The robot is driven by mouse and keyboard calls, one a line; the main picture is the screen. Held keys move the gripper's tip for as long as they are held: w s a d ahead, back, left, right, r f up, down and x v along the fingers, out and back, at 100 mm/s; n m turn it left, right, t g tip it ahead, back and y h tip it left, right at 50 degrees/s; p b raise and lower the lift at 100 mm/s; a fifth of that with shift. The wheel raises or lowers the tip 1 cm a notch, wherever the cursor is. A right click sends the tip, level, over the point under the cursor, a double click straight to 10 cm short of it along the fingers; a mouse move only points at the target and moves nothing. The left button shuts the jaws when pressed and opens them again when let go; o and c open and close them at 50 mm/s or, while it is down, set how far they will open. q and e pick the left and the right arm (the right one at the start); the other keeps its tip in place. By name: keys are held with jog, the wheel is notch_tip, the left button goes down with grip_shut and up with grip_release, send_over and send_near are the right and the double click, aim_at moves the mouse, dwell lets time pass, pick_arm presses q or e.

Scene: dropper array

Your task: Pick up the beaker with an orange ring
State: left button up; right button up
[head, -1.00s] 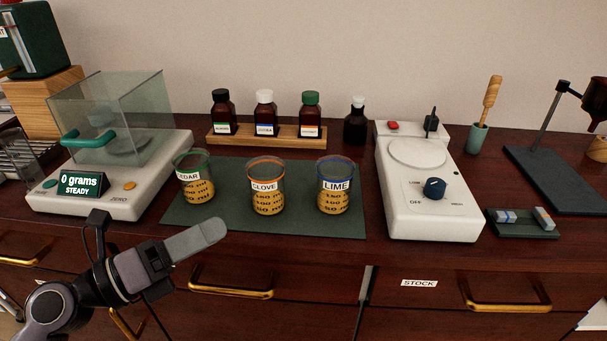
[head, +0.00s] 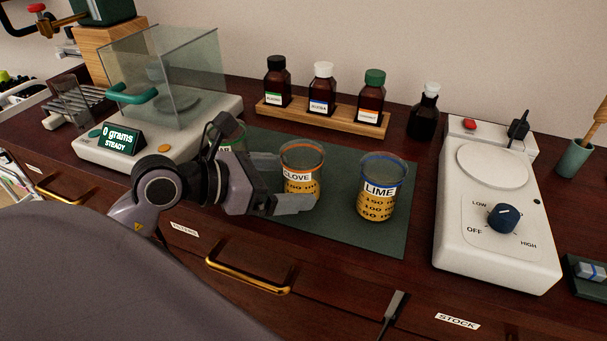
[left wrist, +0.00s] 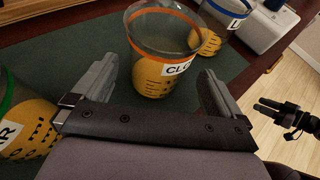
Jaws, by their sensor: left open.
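The beaker with the orange ring (head: 301,172) stands upright on the green mat, labelled CLOVE and holding amber liquid. My left gripper (head: 290,183) is open and level with it, coming from the left, with one finger on its far side and one on its near side. In the left wrist view the orange-ringed beaker (left wrist: 160,50) stands ahead, between the lines of the two open fingers (left wrist: 156,78); contact cannot be told. A dark gripper, apparently my right one (left wrist: 283,116), shows small at the right edge; its jaw state is unclear.
The blue-ringed LIME beaker (head: 379,190) stands to the right. The green-ringed beaker (head: 224,135) is partly hidden behind my left gripper. A rack with several bottles (head: 322,117) is behind, a white hotplate (head: 495,225) at right, a balance (head: 150,145) at left. The mat's front (head: 330,236) is clear.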

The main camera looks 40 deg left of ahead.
pick_arm(q)
jog(key=x, duration=0.4)
jog(key=shift+w+f, duration=0.15)
jog(key=shift+a, duration=0.1)
jog(key=c, duration=1.3)
jog(key=shift+c, duration=0.2)
